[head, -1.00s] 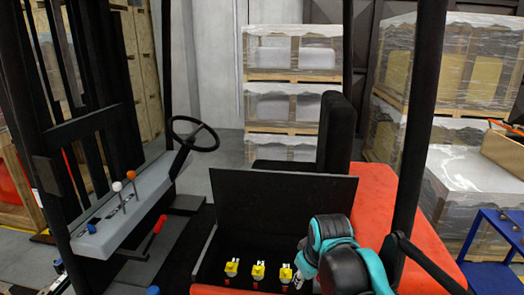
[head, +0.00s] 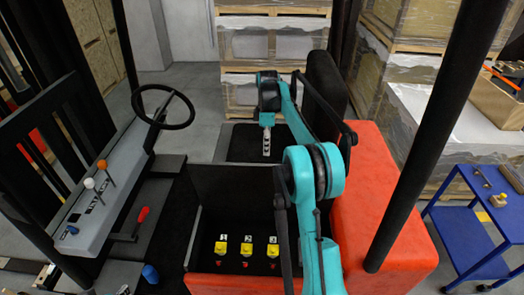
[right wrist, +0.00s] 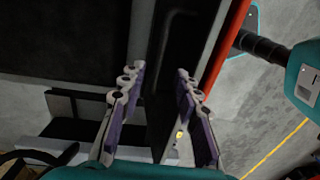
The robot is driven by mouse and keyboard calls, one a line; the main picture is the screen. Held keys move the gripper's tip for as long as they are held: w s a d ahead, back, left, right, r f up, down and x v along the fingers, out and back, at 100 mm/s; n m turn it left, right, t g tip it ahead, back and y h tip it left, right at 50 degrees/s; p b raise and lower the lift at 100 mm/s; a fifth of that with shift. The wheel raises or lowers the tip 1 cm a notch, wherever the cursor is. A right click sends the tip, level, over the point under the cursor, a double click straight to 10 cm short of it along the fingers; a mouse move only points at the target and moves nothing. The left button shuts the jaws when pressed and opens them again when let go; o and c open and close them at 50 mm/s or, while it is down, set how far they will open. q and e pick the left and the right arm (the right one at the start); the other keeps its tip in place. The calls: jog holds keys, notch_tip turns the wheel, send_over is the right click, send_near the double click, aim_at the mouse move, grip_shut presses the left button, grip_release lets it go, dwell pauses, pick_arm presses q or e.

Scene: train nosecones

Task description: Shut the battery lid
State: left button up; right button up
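The battery lid (head: 232,200) is a black panel standing open and upright behind the battery compartment of a red forklift. Its lower part meets the compartment, where yellow connectors (head: 246,249) numbered 1, 2 and 3 show. My right arm reaches past the lid's right side. My right gripper (head: 267,143) points down beyond the lid's top edge. In the right wrist view its fingers (right wrist: 158,82) are apart, with a dark panel running between and below them. I cannot tell whether that panel is the lid or whether the fingers touch it. My left gripper is out of view.
The seat back (head: 327,85) and a black post (head: 430,140) stand close to my right arm. The steering wheel (head: 163,107) and levers (head: 89,183) are at left. A blue cart (head: 470,215) stands right, and wrapped pallets (head: 270,50) are behind.

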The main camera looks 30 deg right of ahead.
notch_tip(320, 180, down, 6)
jog(key=shift+s+a+f, duration=0.1)
jog(key=shift+s, duration=0.15)
grip_shut()
